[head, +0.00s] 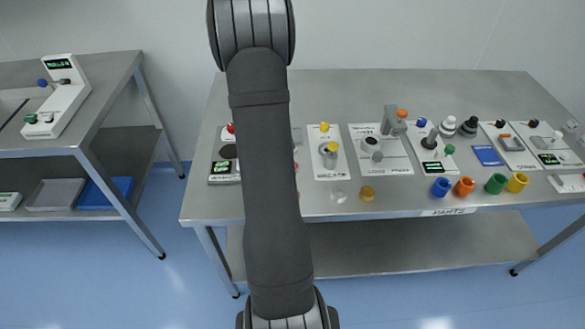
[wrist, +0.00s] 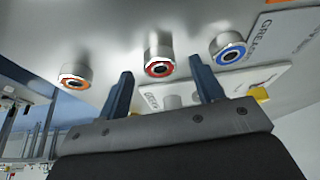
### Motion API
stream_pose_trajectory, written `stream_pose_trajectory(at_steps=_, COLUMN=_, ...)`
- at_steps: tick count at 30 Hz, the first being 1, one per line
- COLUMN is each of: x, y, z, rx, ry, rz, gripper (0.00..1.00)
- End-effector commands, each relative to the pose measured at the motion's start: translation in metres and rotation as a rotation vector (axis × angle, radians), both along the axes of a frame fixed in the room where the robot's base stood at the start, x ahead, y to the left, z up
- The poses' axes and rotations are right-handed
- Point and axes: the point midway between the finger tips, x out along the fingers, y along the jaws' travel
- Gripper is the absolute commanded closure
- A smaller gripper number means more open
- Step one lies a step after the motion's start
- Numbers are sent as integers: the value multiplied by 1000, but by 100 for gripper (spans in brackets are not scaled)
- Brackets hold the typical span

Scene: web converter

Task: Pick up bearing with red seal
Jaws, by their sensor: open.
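The bearing with the red seal (wrist: 159,66) is a metal cylinder with a red ring around a dark centre. It shows in the wrist view at the upper middle, between a bearing with an orange ring (wrist: 75,76) on the left and one with a blue ring (wrist: 228,50) on the right. My gripper (wrist: 159,83) is open, with its two dark blue fingers spread and nothing between them. In the picture the red-seal bearing lies between and beyond the fingertips; I cannot tell the exact gap. In the head view my arm hides this part of the table.
A white panel (wrist: 190,98) lettered "GREASE" lies behind the fingers. The steel table (head: 440,85) carries several white stations and, along its front right, coloured cups such as a blue one (head: 441,187). Another table (head: 110,70) stands at the left.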

Motion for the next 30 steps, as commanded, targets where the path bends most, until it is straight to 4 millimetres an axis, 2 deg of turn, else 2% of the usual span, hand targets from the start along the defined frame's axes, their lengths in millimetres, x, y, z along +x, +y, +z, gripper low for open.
stream_pose_trajectory(at_steps=3, x=0, y=-4, z=-11, rx=0, ry=0, rz=0, gripper=39)
stream_pose_trajectory(at_steps=9, x=0, y=-4, z=-11, rx=1, ry=-1, rz=0, gripper=39)
stream_pose_trajectory(at_steps=17, x=0, y=-4, z=-11, rx=1, ry=-1, rz=0, gripper=89)
stream_pose_trajectory(at_steps=25, x=1, y=-4, z=-10, rx=1, ry=-2, rz=1, gripper=89)
stream_pose_trajectory(at_steps=30, x=1, y=-4, z=-1, rx=1, ry=-4, rz=1, gripper=89)
